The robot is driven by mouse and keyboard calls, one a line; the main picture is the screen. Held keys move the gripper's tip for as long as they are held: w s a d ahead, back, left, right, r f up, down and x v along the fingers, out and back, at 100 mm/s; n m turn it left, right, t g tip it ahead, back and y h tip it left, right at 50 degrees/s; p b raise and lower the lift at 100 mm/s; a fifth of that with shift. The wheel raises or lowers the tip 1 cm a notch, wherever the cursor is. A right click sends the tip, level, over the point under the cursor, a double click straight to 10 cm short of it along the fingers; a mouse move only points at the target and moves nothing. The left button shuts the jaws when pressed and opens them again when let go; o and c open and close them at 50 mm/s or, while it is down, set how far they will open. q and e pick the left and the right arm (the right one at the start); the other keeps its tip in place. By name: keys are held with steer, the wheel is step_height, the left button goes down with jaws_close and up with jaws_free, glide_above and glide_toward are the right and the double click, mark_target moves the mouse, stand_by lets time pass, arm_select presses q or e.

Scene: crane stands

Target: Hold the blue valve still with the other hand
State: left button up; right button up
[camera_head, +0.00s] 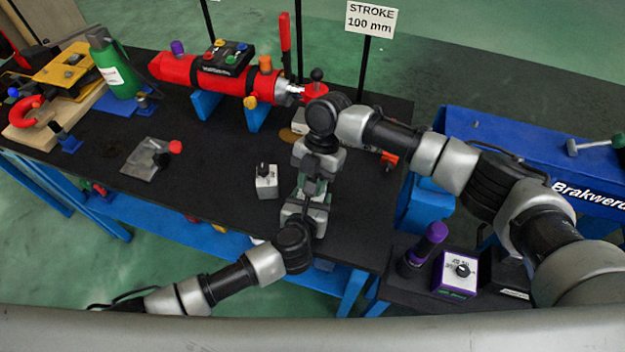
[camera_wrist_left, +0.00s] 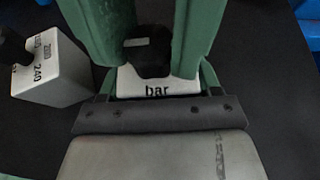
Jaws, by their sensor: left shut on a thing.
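My left gripper (camera_head: 313,187) comes in from the lower left to the middle of the black table. In the left wrist view its green fingers (camera_wrist_left: 150,45) stand on both sides of a black knob (camera_wrist_left: 147,57) and are shut on it. The knob tops a white box marked "bar" (camera_wrist_left: 158,88), mostly hidden by the gripper. My right arm reaches in from the right, and its wrist (camera_head: 318,160) is just above and behind the left gripper. The right fingers cannot be made out. I cannot single out a blue valve in either view.
A white box with a black knob (camera_head: 266,182) stands close left of my left gripper. A red cylinder (camera_head: 215,75) on blue supports lies behind. A purple box (camera_head: 461,273) stands lower right. The table's front middle is clear.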

steer(key=shift+m, duration=0.3)
steer(key=shift+c, duration=0.2)
steer(key=shift+s+d+m+t+y, duration=0.1)
steer(key=shift+m+t+y, duration=0.3)
steer(key=shift+m, duration=0.9)
steer(key=shift+m+t+y, duration=0.3)
steer(key=shift+m+y, duration=0.2)
steer(key=shift+m, duration=0.8)
steer(key=o, duration=0.9)
steer(key=v, duration=1.2)
steer(key=shift+r, duration=0.1)
